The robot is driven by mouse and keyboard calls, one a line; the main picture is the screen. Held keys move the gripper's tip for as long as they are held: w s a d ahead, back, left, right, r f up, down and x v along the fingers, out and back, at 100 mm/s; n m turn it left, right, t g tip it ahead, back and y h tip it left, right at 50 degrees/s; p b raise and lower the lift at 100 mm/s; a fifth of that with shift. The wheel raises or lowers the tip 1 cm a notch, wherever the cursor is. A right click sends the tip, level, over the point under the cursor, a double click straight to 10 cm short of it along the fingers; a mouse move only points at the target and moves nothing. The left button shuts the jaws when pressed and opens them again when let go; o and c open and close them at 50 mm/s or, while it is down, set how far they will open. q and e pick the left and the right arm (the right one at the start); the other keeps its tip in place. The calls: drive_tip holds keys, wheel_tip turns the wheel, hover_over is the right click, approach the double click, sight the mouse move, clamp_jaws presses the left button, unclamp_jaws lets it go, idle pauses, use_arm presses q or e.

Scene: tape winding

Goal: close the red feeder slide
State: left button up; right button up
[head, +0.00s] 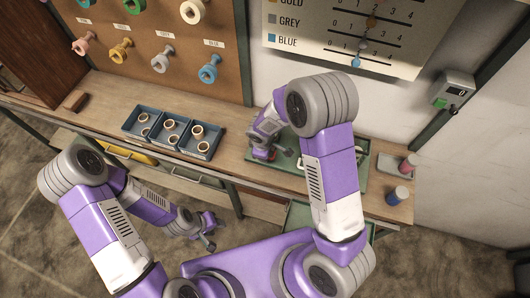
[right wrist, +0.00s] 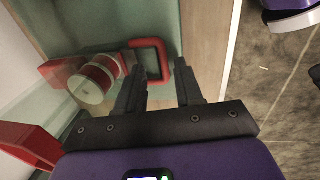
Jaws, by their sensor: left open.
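The red feeder slide shows in the right wrist view as a red U-shaped handle (right wrist: 162,58) on a pale green surface. A spool with red bands (right wrist: 98,78) lies left of the handle. My right gripper (right wrist: 159,70) is open, its two dark fingers apart, with the handle just beyond and between the fingertips; I cannot tell whether they touch it. In the head view my right arm reaches over the green tray (head: 350,181) and hides most of the feeder. My left gripper (head: 212,232) is open and empty, in front of the workbench.
Blue bins (head: 165,131) with several rings stand left on the bench. A red part (right wrist: 30,143) sits at the wrist view's lower left. The bench between bins and tray is clear.

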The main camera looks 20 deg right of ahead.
wheel_tip(320, 180, up, 6)
drive_tip(key=s+p, duration=0.1)
drive_tip(key=shift+a+r, duration=0.25)
drive_tip(key=shift+a, duration=0.05)
idle(0.4)
